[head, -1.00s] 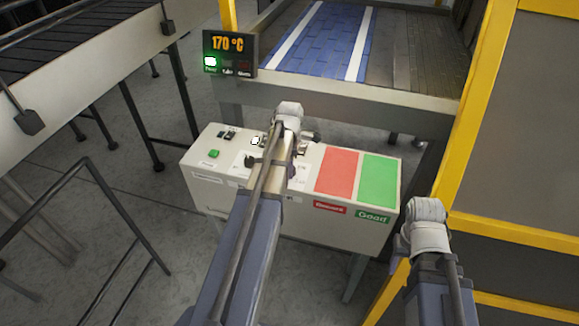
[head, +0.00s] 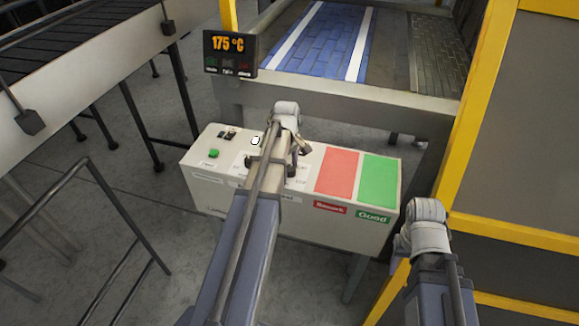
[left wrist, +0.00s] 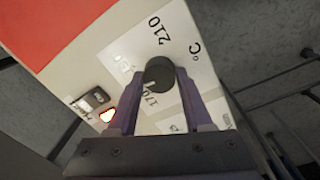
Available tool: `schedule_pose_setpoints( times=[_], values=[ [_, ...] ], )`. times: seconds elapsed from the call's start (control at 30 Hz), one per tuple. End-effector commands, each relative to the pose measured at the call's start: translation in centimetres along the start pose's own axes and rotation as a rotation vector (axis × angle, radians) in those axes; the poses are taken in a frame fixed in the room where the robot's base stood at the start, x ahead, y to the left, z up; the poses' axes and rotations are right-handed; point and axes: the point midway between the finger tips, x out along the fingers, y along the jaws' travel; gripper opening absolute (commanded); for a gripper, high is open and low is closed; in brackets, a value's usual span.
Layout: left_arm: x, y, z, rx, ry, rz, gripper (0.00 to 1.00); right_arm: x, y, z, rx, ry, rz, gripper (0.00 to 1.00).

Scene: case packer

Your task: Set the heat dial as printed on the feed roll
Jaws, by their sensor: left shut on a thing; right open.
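The heat dial is a round black knob (left wrist: 158,74) with a pale mark on its face, on a white scale plate printed 170, 210 and °C. My left gripper (left wrist: 160,84) is shut on the dial, one finger on each side. In the head view my left gripper (head: 276,152) is over the control box (head: 230,195), and my arm hides the dial. The display (head: 229,52) reads 175 °C. My right gripper (head: 408,244) is open and apart from the box, its fingers mostly hidden. I cannot make out a print on a feed roll.
A red pad (head: 337,171) and a green pad (head: 379,182) lie on the box, right of my left gripper. A lit white button (head: 256,141) and a green button (head: 214,154) are to its left. A machine bed (head: 320,45) stands behind; a yellow frame (head: 478,130) is at right.

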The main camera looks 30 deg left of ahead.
Motion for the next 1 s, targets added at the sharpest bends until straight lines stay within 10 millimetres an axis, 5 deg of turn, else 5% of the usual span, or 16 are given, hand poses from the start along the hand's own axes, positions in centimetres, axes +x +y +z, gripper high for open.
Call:
schedule_pose_setpoints(
  times=[1.0],
  values=[
    [0.02,0.17,-0.07,0.962,-0.054,0.0,0.0,0.01,0.0,0.0,0.0,0.0,0.0,0.5]
  ],
)
